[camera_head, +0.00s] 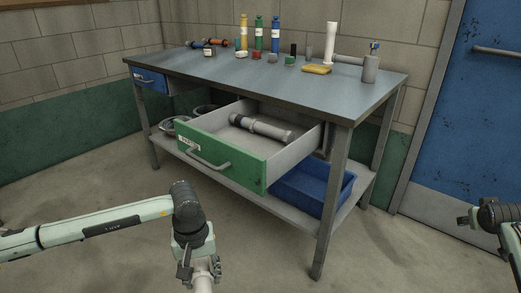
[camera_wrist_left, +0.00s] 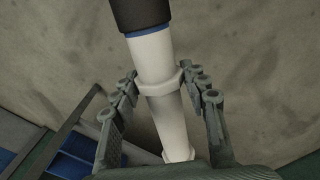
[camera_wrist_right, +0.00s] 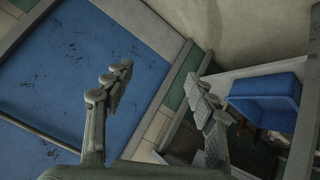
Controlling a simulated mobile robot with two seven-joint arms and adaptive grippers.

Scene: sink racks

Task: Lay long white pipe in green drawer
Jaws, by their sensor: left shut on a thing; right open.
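My left gripper (camera_head: 200,268) is low in front of the table in the head view. It is shut on a white pipe (camera_head: 202,284), which runs out of the bottom of that view. In the left wrist view the white pipe (camera_wrist_left: 152,62) lies between the fingers, with a collar, a blue ring and a dark end. The green drawer (camera_head: 222,157) is pulled open and apart from the pipe. A grey pipe piece with dark bands (camera_head: 262,127) lies inside it. My right gripper (camera_head: 468,220) is open and empty at the right edge, by the blue door.
The table top (camera_head: 230,75) bears several bottles, a yellow sponge (camera_head: 317,69), a white upright pipe (camera_head: 331,42) and a grey cup (camera_head: 370,69). A blue bin (camera_head: 312,188) sits on the lower shelf. A blue drawer (camera_head: 150,80) is at the left. Floor in front is clear.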

